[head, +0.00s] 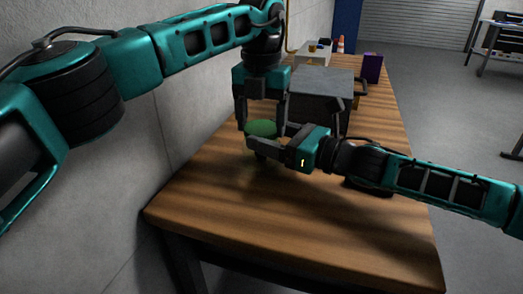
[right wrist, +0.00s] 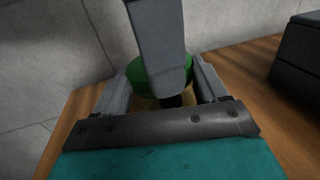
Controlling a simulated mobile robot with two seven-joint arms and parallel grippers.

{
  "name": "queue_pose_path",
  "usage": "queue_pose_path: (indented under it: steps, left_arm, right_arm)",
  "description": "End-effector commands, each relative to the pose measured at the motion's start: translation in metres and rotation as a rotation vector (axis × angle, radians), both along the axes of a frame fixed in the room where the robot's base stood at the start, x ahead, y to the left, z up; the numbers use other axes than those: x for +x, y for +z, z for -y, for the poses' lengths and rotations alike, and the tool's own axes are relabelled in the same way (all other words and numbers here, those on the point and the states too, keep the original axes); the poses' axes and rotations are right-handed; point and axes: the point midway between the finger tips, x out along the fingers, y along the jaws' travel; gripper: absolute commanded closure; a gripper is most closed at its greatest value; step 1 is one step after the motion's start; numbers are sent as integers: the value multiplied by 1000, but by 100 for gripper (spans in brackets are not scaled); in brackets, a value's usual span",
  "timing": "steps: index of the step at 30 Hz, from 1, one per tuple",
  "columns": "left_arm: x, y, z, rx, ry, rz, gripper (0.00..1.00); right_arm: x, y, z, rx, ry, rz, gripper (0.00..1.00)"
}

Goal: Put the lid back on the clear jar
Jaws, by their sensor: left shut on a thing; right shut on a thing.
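The green lid (head: 262,129) is between the fingers of my left gripper (head: 262,126), which comes down from above and is shut on it. My right gripper (head: 257,148) reaches in from the right, just below the lid, and is shut on the clear jar, which is mostly hidden by the fingers. In the right wrist view the lid (right wrist: 142,82) shows partly behind a grey finger of my left gripper, above the right gripper's fingers. Whether the lid is seated on the jar's rim or just above it cannot be told.
A dark grey box-shaped machine (head: 320,84) stands on the wooden table (head: 290,235) just behind the grippers. The wall is close on the left. The table's front is clear.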

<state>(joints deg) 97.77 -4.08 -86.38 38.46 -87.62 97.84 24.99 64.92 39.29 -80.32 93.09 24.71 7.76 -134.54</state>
Motion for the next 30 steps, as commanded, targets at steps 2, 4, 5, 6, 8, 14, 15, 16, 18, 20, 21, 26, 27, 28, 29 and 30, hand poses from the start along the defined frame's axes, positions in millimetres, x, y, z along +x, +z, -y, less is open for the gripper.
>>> queue_pose_path:
  steps: [2, 4, 5, 6, 8, 14, 15, 16, 18, 20, 21, 26, 27, 28, 29, 30]
  left_arm:
    - [0, 0, 0, 0, 0, 0, 62]
    - [0, 0, 0, 0, -3, 1, 64]
    - [0, 0, 0, 0, -11, 1, 64]
    - [0, 0, 0, 0, -31, 1, 64]
    - [0, 0, 0, 0, -91, 0, 63]
    - [0, 0, 1, 0, -377, 0, 63]
    - [0, 0, 1, 1, -423, 0, 63]
    - [0, 0, 1, 1, -441, 0, 63]
    - [0, 0, 1, 1, -434, 0, 64]
    - [0, 0, 1, 1, -433, 0, 64]
    - [0, 0, 1, 1, -432, 0, 64]
    - [0, 0, 1, -1, -431, 1, 64]
    - [0, -1, 1, -1, -430, 1, 64]
    - [0, -1, 1, -1, -430, 1, 64]
    - [0, -1, 1, -1, -430, 1, 64]
    - [0, -1, 1, -1, -429, 1, 64]
  right_arm:
    - [-1, -7, 1, -9, -2, -10, 100]
    - [-1, -7, 1, -9, -3, -10, 100]
    - [-1, -7, 1, -9, -3, -10, 100]
    - [-1, -7, 1, -9, -3, -10, 100]
    - [-1, -7, 1, -9, -2, -10, 100]
    - [-1, -7, 0, -8, -2, -10, 100]
    - [-1, -7, 0, -8, -2, -10, 100]
    - [-1, -7, 0, -8, -2, -10, 100]
    - [-1, -7, 0, -9, -2, -9, 100]
    - [-1, -7, 0, -9, -2, -9, 100]
    - [-1, -7, 0, -9, -2, -9, 100]
    - [-1, -7, 0, -9, -2, -9, 100]
    - [-1, -7, 0, -9, -2, -9, 100]
    - [-1, -7, 0, -9, -2, -9, 100]
    - [-1, -7, 0, -9, -2, -9, 100]
    - [-1, -7, 0, -9, -2, -9, 100]
